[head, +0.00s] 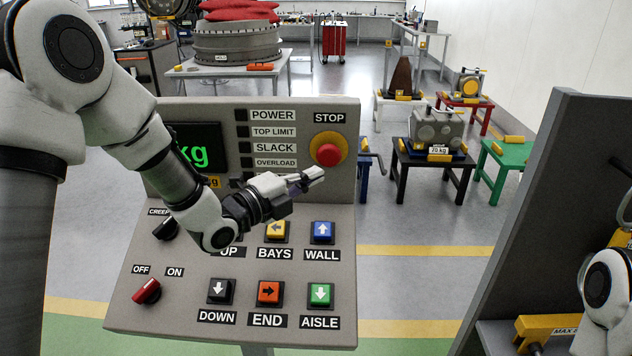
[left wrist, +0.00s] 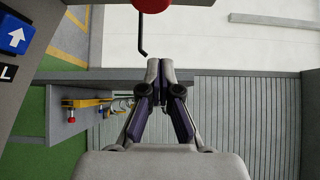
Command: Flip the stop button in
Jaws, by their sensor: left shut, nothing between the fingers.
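The stop button (head: 328,149) is a red mushroom knob on a yellow ring at the upper right of the grey control panel (head: 345,190), under the label STOP. Its red knob also shows at the top edge of the left wrist view (left wrist: 151,4). My left gripper (head: 318,174) is shut and empty, just below the stop button in the head view. In the left wrist view its closed fingertips (left wrist: 160,66) point toward the button's side, with a gap between them. A part of my right arm shows at the right edge, but its gripper is not in view.
The panel's lower slope carries a blue WALL button (head: 322,232), a yellow BAYS button (head: 277,230), an orange END button (head: 269,293), a green AISLE button (head: 320,295) and a red OFF/ON switch (head: 147,291). A dark upright board (head: 545,190) stands at the right. Small tables stand behind.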

